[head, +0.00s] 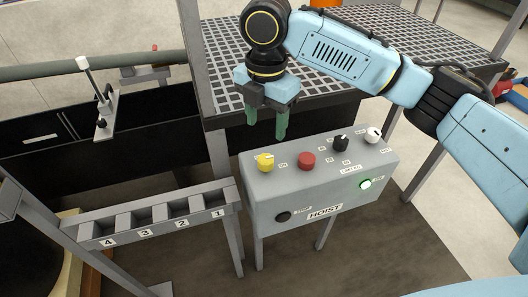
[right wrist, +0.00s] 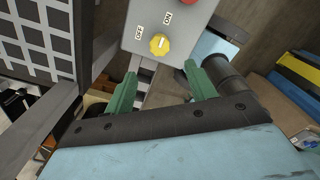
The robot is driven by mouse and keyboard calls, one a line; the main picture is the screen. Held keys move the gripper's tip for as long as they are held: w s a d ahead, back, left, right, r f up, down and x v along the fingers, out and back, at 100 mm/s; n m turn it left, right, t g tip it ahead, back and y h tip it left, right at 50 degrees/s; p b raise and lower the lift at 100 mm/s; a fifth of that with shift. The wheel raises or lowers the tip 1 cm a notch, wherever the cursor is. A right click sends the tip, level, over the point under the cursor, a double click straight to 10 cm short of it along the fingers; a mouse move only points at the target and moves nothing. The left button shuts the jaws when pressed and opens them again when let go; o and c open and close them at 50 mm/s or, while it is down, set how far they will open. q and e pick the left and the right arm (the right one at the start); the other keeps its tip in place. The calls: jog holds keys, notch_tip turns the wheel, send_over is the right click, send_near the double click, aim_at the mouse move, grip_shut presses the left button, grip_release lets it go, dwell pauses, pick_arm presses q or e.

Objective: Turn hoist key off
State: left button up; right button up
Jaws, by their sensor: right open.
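The grey hoist control box (head: 345,188) stands on legs and carries a "HOIST" label. A yellow knob (head: 265,161) is at the left of its sloped top; in the right wrist view the knob (right wrist: 159,43) has OFF and ON labels beside it. Its pale pointer mark is too small to read surely. My right gripper (head: 266,132) is open and empty, its green fingers pointing down above and behind the yellow knob, apart from it. In the right wrist view the knob shows beyond the gap between the fingertips (right wrist: 160,72). My left gripper is out of view.
The box also has a red button (head: 306,160), a black knob (head: 341,142), a white knob (head: 373,135), a lit green lamp (head: 365,183) and a black round control (head: 283,216). A grated platform (head: 330,75) is behind. A numbered slot rack (head: 150,220) stands left.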

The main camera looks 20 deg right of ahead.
aim_at(266, 158)
notch_tip(266, 158, down, 10)
jog(key=shift+r+b, duration=0.2)
jog(key=shift+b, duration=0.9)
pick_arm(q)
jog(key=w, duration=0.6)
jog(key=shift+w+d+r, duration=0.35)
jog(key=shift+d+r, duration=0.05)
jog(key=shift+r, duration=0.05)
pick_arm(e)
jog(key=shift+f, duration=0.55)
jog(key=shift+c, duration=0.5)
